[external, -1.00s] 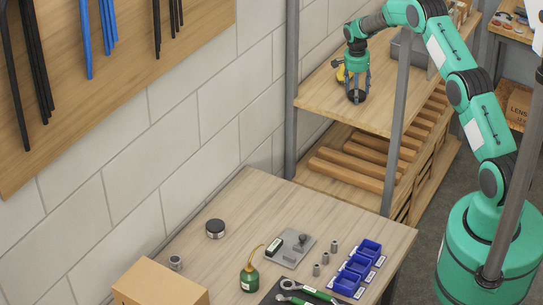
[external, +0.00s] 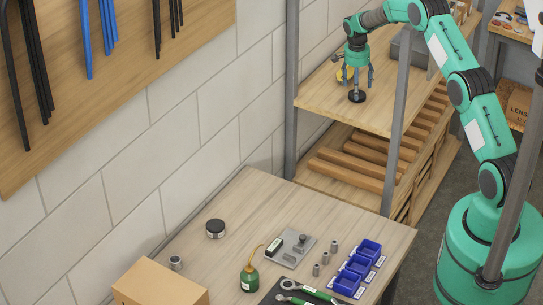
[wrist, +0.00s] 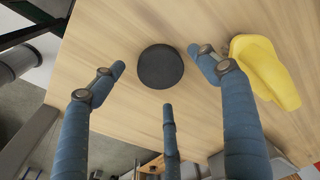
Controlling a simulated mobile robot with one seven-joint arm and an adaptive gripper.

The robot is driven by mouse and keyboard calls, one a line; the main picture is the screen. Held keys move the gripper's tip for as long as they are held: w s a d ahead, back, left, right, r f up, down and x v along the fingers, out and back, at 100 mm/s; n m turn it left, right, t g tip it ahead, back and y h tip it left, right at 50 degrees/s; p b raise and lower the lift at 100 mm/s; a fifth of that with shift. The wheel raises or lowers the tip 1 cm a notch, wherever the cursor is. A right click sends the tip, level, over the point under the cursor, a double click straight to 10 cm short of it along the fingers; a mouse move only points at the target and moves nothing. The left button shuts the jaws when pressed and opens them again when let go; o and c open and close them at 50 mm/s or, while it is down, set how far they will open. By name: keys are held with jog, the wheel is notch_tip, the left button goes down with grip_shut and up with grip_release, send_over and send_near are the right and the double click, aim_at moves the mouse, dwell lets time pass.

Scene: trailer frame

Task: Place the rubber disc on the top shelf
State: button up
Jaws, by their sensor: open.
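The rubber disc (external: 356,97) is black and round and lies flat on the upper visible wooden shelf board (external: 318,93), near its front left part. In the wrist view the disc (wrist: 160,67) lies on bare wood between the spread fingertips, with gaps around it. My gripper (external: 357,80) has blue-grey fingers and points down just above the disc. The gripper (wrist: 160,76) is open and holds nothing.
A yellow object (wrist: 265,70) lies close to the right finger. Grey shelf posts (external: 400,110) stand at the front and left. A grey box (external: 404,48) sits further back. Wooden slats (external: 350,172) fill the lower level. The workbench (external: 195,262) holds tools and bins.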

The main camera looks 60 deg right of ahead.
notch_tip(320, 180, up, 10)
jog(key=a+b, duration=0.1)
jog(key=shift+f, duration=0.25)
jog(key=shift+w, duration=0.15)
jog(key=shift+r, duration=0.1)
dwell(0.4)
